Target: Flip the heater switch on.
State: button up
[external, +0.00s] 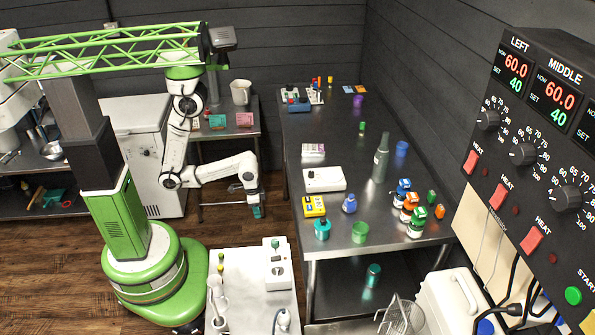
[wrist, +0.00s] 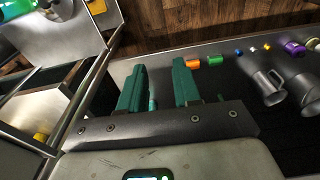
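The control panel (external: 540,130) stands large at the right of the external view, with LEFT and MIDDLE displays reading 60.0 and set 40. Three red HEAT switches run down it: the upper (external: 471,161), the middle (external: 497,196) and the lower (external: 532,240). The small lamps beside them look dark red; which way each switch is tipped I cannot tell. My gripper (external: 258,211) hangs pointing down left of the long steel table, far from the panel. In the wrist view its two green fingers (wrist: 158,80) are apart with nothing between them. No switch shows in the wrist view.
The long steel table (external: 340,122) holds bottles, jars and boxes between my gripper and the panel. A tall grey-green bottle (external: 381,160) stands there. A white-topped cart (external: 252,300) is in front. Metal jugs (wrist: 265,87) show at the wrist view's right. Wooden floor is open at lower left.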

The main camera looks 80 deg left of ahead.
jog(key=shift+t+y, duration=0.4)
jog(key=shift+y, duration=0.1)
jog(key=w+d+r+p, duration=0.4)
jog(key=d+r+p, duration=0.1)
jog(key=shift+w+d+r, duration=0.25)
jog(key=shift+w+r, duration=0.05)
jog(key=shift+w, duration=0.1)
grip_shut()
jog(key=s+d+r+t+p, duration=0.1)
jog(key=d+r+p, duration=0.4)
jog(key=d+r, duration=0.5)
jog(key=s+d+r+t+p, duration=0.2)
jog(key=d+r+p, duration=0.3)
jog(key=d+r, duration=0.5)
jog(key=s+d, duration=0.1)
jog(key=d, duration=0.7)
jog(key=shift+s+h, duration=0.35)
jog(key=shift+h, duration=0.05)
